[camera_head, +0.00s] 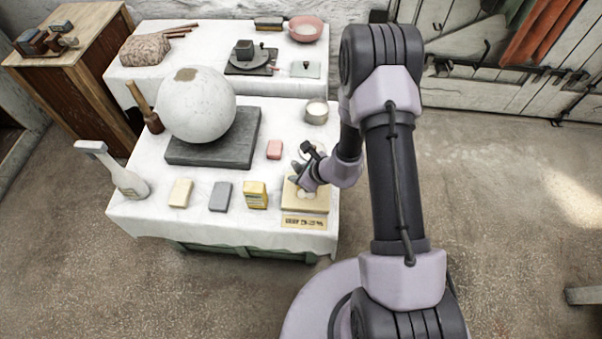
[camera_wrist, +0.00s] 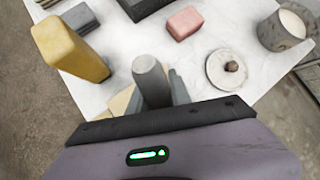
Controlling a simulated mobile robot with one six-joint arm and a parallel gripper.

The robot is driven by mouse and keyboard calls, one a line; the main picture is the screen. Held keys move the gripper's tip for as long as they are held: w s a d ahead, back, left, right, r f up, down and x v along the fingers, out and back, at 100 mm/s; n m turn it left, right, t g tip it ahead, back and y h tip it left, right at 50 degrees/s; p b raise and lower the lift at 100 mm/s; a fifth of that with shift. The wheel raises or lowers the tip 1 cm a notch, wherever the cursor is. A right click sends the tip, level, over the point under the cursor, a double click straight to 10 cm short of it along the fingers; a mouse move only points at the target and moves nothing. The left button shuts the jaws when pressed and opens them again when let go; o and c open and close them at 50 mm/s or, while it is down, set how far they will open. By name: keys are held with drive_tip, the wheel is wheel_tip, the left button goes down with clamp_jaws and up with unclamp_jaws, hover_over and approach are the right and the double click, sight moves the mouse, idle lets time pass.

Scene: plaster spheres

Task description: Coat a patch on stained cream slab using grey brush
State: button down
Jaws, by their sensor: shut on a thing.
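The cream slab (camera_head: 317,203) lies at the front right of the white-covered table, with a lettered strip along its front edge. A pale round mark shows on it near my gripper. My gripper (camera_head: 303,178) is low over the slab, shut on a grey rounded shaft, which I take to be the grey brush (camera_wrist: 151,82). The brush's tip is hidden, so I cannot tell whether it touches the slab. In the wrist view only a sliver of the slab (camera_wrist: 119,104) shows, left of the shaft.
A yellow block (camera_head: 255,194), a grey block (camera_head: 220,196) and a pink block (camera_head: 274,149) stand left of the slab. A pot (camera_head: 316,112) and a knobbed lid (camera_wrist: 226,72) are behind it. A large plaster sphere (camera_head: 197,105) rests on a dark board (camera_head: 240,140).

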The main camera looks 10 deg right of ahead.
drive_tip(key=shift+w+a, duration=0.25)
drive_tip(key=shift+a, duration=0.5)
drive_tip(key=shift+s+d, duration=0.25)
drive_tip(key=shift+d, duration=0.5)
drive_tip(key=shift+s+d, duration=0.25)
drive_tip(key=shift+d, duration=0.5)
drive_tip(key=shift+a, duration=0.15)
drive_tip(key=shift+w+a, duration=0.25)
drive_tip(key=shift+a, duration=0.45)
drive_tip(key=shift+w+a, duration=0.25)
drive_tip(key=shift+a, duration=0.4)
drive_tip(key=shift+s+d+r+p, duration=0.25)
drive_tip(key=shift+d+r+p, duration=0.25)
drive_tip(key=shift+d+r, duration=0.25)
drive_tip(key=shift+f, duration=0.1)
drive_tip(key=shift+f+b, duration=0.5)
